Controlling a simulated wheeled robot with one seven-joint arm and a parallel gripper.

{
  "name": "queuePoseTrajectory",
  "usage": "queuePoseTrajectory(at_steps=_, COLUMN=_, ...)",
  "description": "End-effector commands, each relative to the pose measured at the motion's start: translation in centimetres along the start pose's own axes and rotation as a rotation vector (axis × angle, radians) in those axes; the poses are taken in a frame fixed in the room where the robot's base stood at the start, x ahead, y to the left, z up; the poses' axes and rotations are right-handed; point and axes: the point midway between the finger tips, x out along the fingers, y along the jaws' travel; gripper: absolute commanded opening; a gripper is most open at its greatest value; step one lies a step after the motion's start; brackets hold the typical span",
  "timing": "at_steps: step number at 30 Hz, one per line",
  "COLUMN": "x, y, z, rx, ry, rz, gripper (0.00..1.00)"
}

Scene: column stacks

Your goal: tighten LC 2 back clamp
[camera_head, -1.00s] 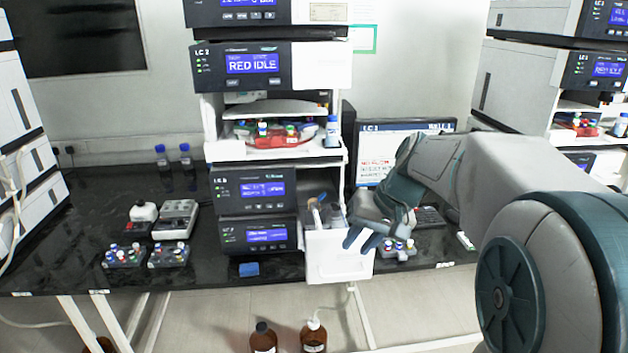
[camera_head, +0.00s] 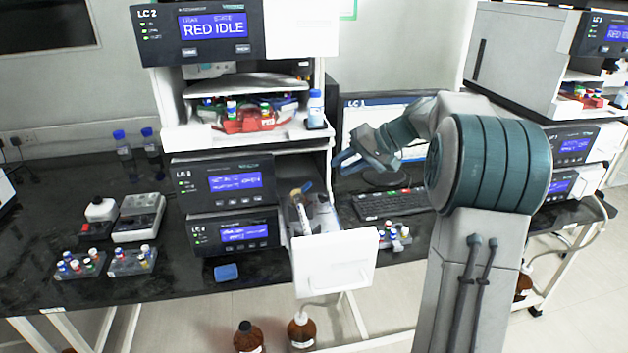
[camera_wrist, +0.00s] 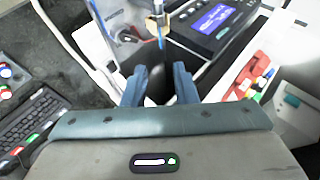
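The LC 2 stack stands in the middle of the head view, its top unit (camera_head: 205,32) reading RED IDLE. A white drawer (camera_head: 335,265) is pulled out low on its right side. Inside, a pale column (camera_head: 303,218) stands with a brass-coloured fitting and a blue piece at its top. The brass-coloured fitting (camera_wrist: 157,22) and blue piece (camera_wrist: 161,42) also show in the wrist view, beyond my fingers. I cannot tell which part is the back clamp. My gripper (camera_head: 346,160) is above and right of the drawer. In the wrist view, my gripper's fingers (camera_wrist: 159,88) are apart, touching nothing visible.
A monitor (camera_head: 385,102) and keyboard (camera_head: 390,204) stand right of the stack. A vial rack (camera_head: 395,238) sits beside the drawer. A shelf with a red tray (camera_head: 250,122) and a blue-capped bottle (camera_head: 315,108) is above. Brown bottles (camera_head: 302,331) stand on the floor.

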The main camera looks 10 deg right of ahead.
Motion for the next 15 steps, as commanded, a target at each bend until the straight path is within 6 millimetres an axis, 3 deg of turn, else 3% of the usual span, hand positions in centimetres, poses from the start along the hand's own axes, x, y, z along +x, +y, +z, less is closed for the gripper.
queuePoseTrajectory(at_steps=6, x=5.0, y=-0.2, z=0.1, rx=0.0, ry=-0.006, rz=-0.001, gripper=0.26)
queuePoseTrajectory(at_steps=15, x=9.3, y=0.1, z=0.0, rx=0.003, ry=0.0, rz=0.001, gripper=0.26)
